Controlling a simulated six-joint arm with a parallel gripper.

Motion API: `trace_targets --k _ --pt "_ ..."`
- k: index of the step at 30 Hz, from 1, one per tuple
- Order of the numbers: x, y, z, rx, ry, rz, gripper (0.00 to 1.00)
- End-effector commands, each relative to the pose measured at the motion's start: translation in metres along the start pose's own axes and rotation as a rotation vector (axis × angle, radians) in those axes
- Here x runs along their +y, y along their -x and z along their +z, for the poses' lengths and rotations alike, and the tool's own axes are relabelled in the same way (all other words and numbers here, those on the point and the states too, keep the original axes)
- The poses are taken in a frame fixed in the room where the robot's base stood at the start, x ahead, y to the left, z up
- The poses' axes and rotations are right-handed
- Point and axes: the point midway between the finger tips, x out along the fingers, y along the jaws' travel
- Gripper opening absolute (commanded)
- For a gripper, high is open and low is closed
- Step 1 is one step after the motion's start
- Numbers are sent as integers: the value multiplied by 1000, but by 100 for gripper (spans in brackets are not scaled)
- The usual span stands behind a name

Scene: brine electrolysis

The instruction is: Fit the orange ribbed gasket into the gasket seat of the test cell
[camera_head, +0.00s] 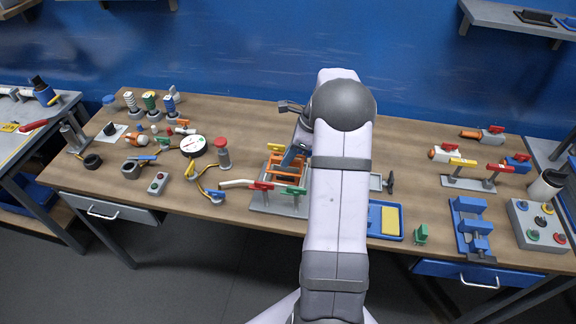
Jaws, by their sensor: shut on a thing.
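My gripper (290,158) points down just left of my arm, at the middle of the bench, and is shut. Orange ribbed parts, which I take to be the gasket (284,170), show right at its fingertips, over the test cell (263,204). The test cell has a grey base plate with red and green clamp handles along its front. My arm hides the right side of the cell. I cannot tell the gasket seat apart from the orange parts, nor whether the gasket touches it.
A red-topped cylinder (222,153) and a round white gauge (194,146) stand left of the cell. A blue tray with a yellow block (391,220) lies right of my arm, with a blue vise (470,225) farther right. The bench (420,150) behind the tray is mostly clear.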

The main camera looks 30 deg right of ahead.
Motion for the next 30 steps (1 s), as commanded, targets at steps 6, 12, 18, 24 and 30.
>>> trace_targets --k 6,12,18,24,30 --pt "0 -10 -4 -1 0 0 0" --pt "0 -17 -7 0 0 2 0" --pt "0 -38 -16 0 -1 2 0" --pt "0 -44 -18 0 1 -1 0" --pt "0 -46 -19 0 1 0 0"
